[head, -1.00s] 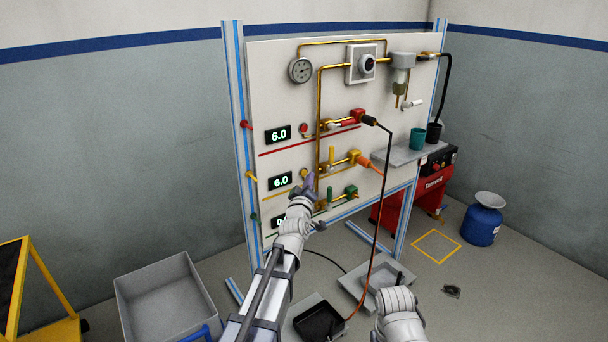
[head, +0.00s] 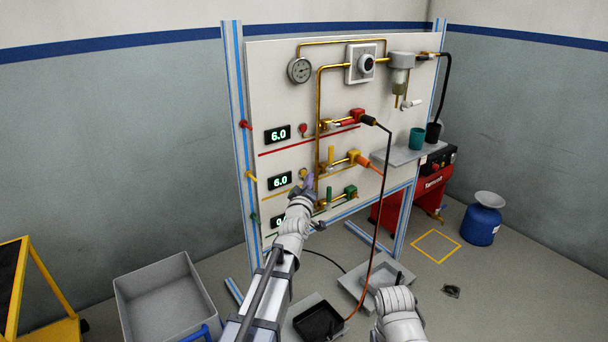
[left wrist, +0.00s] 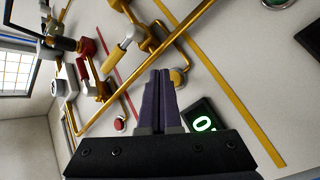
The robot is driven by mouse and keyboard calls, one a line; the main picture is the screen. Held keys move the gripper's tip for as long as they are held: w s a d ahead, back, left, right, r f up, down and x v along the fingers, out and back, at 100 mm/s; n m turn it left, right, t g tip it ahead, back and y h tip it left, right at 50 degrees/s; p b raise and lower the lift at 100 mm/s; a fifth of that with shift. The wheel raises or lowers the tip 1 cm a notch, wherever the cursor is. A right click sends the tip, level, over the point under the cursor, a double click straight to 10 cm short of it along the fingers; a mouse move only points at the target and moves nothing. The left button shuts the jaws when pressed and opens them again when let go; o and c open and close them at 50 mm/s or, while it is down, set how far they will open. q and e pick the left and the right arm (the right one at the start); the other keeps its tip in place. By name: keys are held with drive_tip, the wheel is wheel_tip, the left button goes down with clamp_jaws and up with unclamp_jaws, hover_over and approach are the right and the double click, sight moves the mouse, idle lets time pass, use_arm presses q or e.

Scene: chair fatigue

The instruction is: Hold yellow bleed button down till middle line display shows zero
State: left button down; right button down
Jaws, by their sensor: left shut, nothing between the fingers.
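The yellow bleed button (head: 303,173) is on the white panel beside the middle line display (head: 280,181), which reads 6.0 in the head view. My left gripper (head: 309,182) is shut and empty, its purple fingers at the panel just beside the button. In the left wrist view, the closed fingertips (left wrist: 159,74) overlap the edge of the yellow button (left wrist: 179,77). I cannot tell whether they touch or press it. A display (left wrist: 202,121) is partly hidden there, with a green 0 showing. My right arm shows at the bottom, but its fingers are not clear.
The red line's display (head: 278,134) reads 6.0; the lowest display is mostly hidden by my left arm. Yellow valve handle (head: 331,155) and orange-ended hose (head: 371,165) are right of the button. A shelf (head: 392,155) holds cups. Trays and a grey bin (head: 165,290) are below.

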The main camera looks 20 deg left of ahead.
use_arm(q)
drive_tip(key=shift+w, duration=0.1)
idle(0.4)
drive_tip(key=shift+w+a, duration=0.2)
drive_tip(key=shift+a, duration=0.1)
drive_tip(key=shift+w+a, duration=0.2)
drive_tip(key=shift+a, duration=0.15)
idle(0.6)
drive_tip(key=shift+d, duration=0.1)
idle(4.2)
drive_tip(key=shift+s+d, duration=0.5)
drive_tip(key=shift+d, duration=0.05)
drive_tip(key=shift+s+d, duration=0.8)
drive_tip(key=shift+d, duration=0.2)
drive_tip(key=shift+s+d, duration=0.75)
drive_tip(key=shift+d, duration=0.25)
